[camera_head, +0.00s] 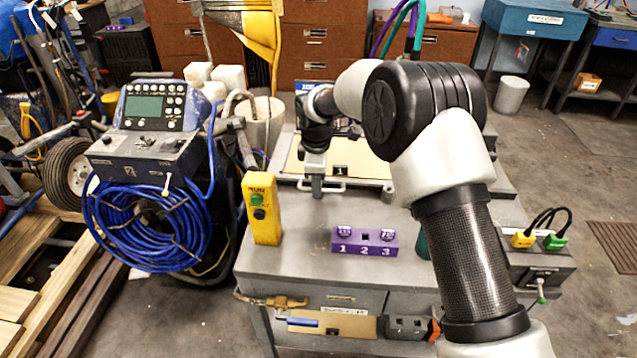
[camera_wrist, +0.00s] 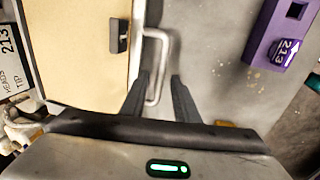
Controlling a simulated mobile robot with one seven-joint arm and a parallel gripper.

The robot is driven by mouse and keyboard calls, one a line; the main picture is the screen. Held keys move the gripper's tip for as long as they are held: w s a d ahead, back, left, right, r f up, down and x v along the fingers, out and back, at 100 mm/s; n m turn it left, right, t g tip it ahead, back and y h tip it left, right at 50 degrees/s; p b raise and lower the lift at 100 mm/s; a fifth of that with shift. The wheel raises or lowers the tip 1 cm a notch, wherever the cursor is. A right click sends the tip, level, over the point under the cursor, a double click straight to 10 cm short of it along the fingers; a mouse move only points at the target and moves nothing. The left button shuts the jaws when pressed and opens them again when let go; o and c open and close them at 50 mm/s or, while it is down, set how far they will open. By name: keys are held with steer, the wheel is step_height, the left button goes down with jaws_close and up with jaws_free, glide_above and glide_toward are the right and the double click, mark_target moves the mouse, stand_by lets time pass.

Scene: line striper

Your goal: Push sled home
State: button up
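The sled (camera_head: 362,158), a flat tan plate in a pale frame, lies on the grey bench top behind my gripper. In the wrist view the tan plate (camera_wrist: 85,50) fills the upper left, with a small dark tab at its edge. A metal loop handle (camera_wrist: 165,50) sticks out from that edge. My gripper (camera_wrist: 160,76) points down at the handle, with its two dark fingers apart and the handle's bar between them. A gap shows beside the bar, so I see no firm grip. In the head view my gripper (camera_head: 317,192) is at the sled's near edge, and my arm hides the sled's right part.
A purple block (camera_head: 364,243) numbered 1, 2, 3 sits on the bench front. A yellow box (camera_head: 262,208) with a green button stands at the bench's left edge. A machine with coiled blue hose (camera_head: 150,225) stands left. Yellow and green clips (camera_head: 537,240) lie right.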

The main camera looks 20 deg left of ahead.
steer(key=s+r+p, duration=0.2)
steer(key=s+r, duration=0.1)
steer(key=r, duration=1.4)
steer(key=shift+d, duration=0.35)
steer(key=shift+r, duration=0.1)
